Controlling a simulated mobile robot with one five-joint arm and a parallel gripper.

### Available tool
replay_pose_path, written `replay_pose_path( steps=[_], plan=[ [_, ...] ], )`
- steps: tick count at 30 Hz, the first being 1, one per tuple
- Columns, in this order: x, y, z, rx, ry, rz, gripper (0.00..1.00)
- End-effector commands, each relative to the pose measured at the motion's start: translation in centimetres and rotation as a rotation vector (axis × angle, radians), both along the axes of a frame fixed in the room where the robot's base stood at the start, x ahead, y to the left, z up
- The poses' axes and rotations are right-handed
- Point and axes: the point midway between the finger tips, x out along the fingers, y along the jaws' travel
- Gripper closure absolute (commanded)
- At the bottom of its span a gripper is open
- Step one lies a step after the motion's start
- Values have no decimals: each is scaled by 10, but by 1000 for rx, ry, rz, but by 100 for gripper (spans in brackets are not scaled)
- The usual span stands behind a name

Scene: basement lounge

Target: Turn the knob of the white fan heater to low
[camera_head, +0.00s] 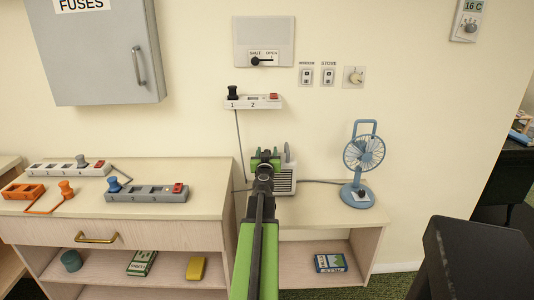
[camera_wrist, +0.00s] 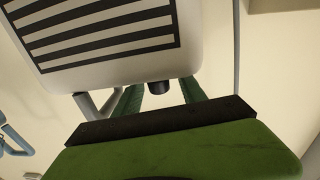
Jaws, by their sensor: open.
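The white fan heater (camera_head: 286,181) stands on the low shelf unit against the wall, its striped grille facing me. In the wrist view the heater (camera_wrist: 110,62) fills the upper part, apparently upside down, with its dark knob (camera_wrist: 159,87) at the edge of the body. My gripper (camera_head: 265,158) is in front of the heater and covers part of it and its knob in the head view. In the wrist view my gripper's green fingers (camera_wrist: 161,97) are apart, one on either side of the knob. Whether they touch it, and the knob's setting, I cannot tell.
A blue desk fan (camera_head: 362,165) stands to the right of the heater. Several power strips, including a grey one (camera_head: 147,194), lie on the left cabinet. A white wall strip (camera_head: 254,102) hangs above the heater. A black surface (camera_head: 482,262) stands at the lower right.

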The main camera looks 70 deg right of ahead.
Motion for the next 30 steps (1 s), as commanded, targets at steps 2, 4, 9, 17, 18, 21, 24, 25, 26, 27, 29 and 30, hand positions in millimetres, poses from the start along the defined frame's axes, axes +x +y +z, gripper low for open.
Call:
replay_pose_path(
  steps=[2, 4, 9, 17, 18, 21, 24, 25, 26, 27, 29, 30],
  plan=[
    [0, 0, 0, 0, 0, 0, 52],
    [0, 1, 0, 0, 0, 0, 52],
    [-5, 17, 0, 0, -1, 0, 52],
    [-20, 65, 0, 0, -1, 0, 52],
    [-21, 70, 0, 0, -1, 0, 52],
    [-23, 74, 0, 0, -1, 0, 52],
    [-22, 72, 0, 0, -1, 0, 52],
    [-22, 72, 0, 0, 0, 0, 52],
    [-22, 72, 0, 0, 0, 0, 52],
    [-22, 72, 0, 0, 0, 0, 52],
    [-22, 72, 0, 0, 0, 0, 52],
    [-22, 72, 0, 0, 0, 0, 52]
  ],
)
